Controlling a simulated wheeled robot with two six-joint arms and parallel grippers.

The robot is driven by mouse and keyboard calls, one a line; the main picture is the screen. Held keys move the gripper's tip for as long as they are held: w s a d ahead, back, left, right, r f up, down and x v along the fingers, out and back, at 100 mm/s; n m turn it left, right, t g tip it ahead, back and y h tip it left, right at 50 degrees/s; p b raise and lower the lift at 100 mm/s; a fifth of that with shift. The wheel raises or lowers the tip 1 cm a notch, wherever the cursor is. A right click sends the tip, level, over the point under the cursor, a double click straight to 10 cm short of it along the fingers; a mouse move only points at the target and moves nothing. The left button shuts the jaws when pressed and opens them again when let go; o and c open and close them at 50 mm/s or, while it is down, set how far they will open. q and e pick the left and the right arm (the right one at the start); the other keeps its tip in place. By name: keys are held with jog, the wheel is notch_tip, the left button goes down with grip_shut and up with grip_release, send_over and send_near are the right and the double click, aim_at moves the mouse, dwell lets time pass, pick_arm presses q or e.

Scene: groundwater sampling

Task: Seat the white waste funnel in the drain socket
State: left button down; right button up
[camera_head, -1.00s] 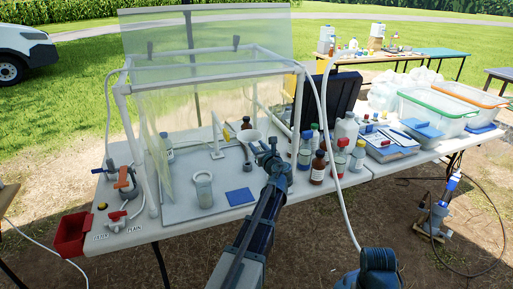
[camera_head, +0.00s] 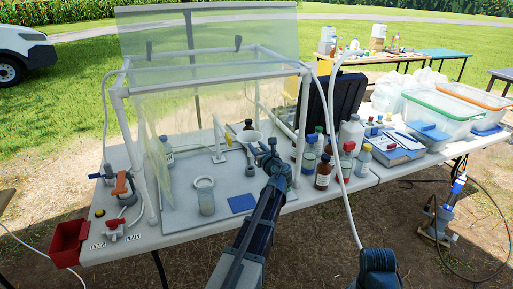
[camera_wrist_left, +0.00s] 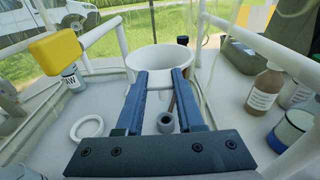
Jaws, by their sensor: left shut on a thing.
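The white funnel (camera_head: 250,138) is inside the clear-walled frame, above its tray. In the left wrist view the funnel (camera_wrist_left: 160,58) shows its wide mouth just beyond my fingertips. My left gripper (camera_head: 268,152) is shut on the funnel's near side; its blue fingers also show in the wrist view (camera_wrist_left: 160,78). A small grey round piece with a dark hole (camera_wrist_left: 167,122) shows between the fingers, lower down; I cannot tell whether it is the drain socket.
A jar with a white ring (camera_head: 205,195) and a blue pad (camera_head: 241,203) are on the tray. Several bottles (camera_head: 323,172) crowd the right. White frame posts (camera_head: 145,160) stand close around. Valves (camera_head: 114,228) and a red bin (camera_head: 69,242) are at the front left corner.

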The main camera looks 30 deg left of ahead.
pick_arm(q)
jog(key=shift+f+b, duration=2.25)
jog(key=shift+f, duration=0.25)
jog(key=shift+f+b, duration=2.05)
jog(key=shift+c, duration=2.3)
grip_release()
jog(key=shift+s+d, duration=0.1)
jog(key=p+v, duration=0.1)
jog(key=v, duration=1.2)
jog(key=shift+d, duration=0.3)
jog(key=shift+s+r, duration=0.1)
jog(key=shift+s, duration=0.05)
